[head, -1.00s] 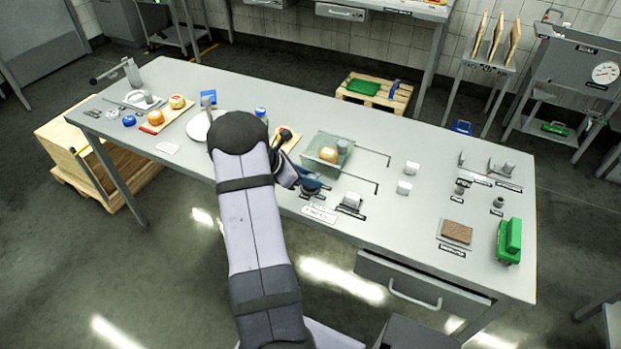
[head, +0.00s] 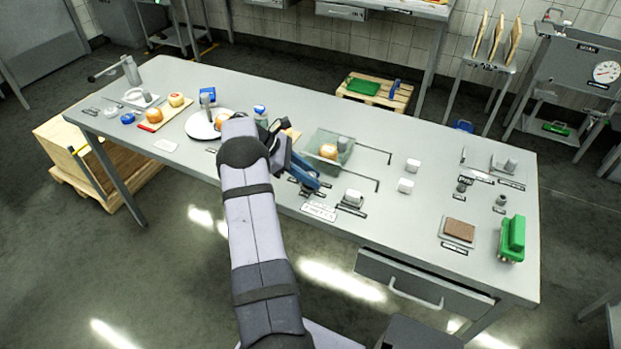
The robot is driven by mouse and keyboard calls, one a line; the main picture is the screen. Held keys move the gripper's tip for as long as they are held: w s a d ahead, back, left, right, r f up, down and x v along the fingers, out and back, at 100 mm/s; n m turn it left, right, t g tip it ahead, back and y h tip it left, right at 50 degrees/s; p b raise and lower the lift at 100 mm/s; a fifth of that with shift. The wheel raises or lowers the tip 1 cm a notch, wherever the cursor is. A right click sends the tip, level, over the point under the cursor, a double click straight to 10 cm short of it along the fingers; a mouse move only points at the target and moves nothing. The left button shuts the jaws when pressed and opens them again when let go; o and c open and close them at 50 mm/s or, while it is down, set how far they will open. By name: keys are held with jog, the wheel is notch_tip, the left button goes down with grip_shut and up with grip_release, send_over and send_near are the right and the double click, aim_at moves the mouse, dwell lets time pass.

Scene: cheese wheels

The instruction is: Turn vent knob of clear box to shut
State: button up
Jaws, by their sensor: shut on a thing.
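The clear box (head: 347,162) stands on the table right of my wrist, with an orange cheese wheel (head: 328,151) inside. A grey upright knob (head: 343,143) shows at its back right; its turn position is too small to read. My gripper (head: 310,183) is low over the table, just front-left of the box and apart from the grey knob. Blue parts show at my arm's end; I cannot tell whether they belong to the gripper or to a held thing. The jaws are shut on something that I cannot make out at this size.
Two white blocks (head: 413,165) stand right of the box. The table's middle right is mostly clear.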

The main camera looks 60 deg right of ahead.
aim_at(311, 174)
jog(key=shift+m+y+b, duration=0.45)
jog(key=shift+m+y, duration=0.15)
jog(key=shift+m, duration=0.2)
jog(key=o, duration=1.1)
jog(key=shift+c, duration=0.2)
jog(key=shift+r+b, duration=0.8)
jog(key=shift+r, duration=4.25)
